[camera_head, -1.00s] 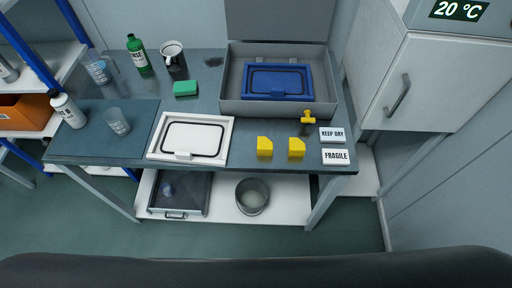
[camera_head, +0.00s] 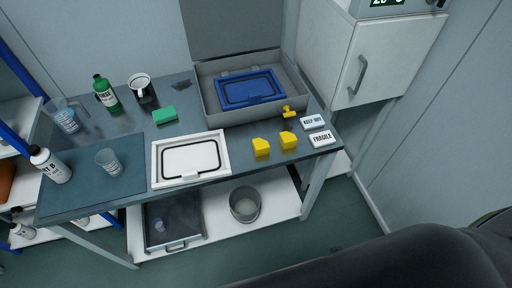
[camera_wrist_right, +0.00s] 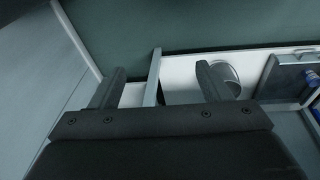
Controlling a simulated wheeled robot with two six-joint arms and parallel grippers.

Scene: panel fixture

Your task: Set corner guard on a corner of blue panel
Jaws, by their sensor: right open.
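The blue panel (camera_head: 250,89) lies inside a grey open case (camera_head: 210,102) at the back right of the workbench. Two yellow corner guards stand near the front edge, one on the left (camera_head: 261,147) and one on the right (camera_head: 288,140). A white panel (camera_head: 190,158) with a black outline lies to their left. My right gripper (camera_wrist_right: 160,82) shows in the right wrist view, open with nothing between its fingers, with the floor and the lower shelf beyond. My left gripper is not in view.
A metal pot (camera_head: 244,205) sits on the lower shelf.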

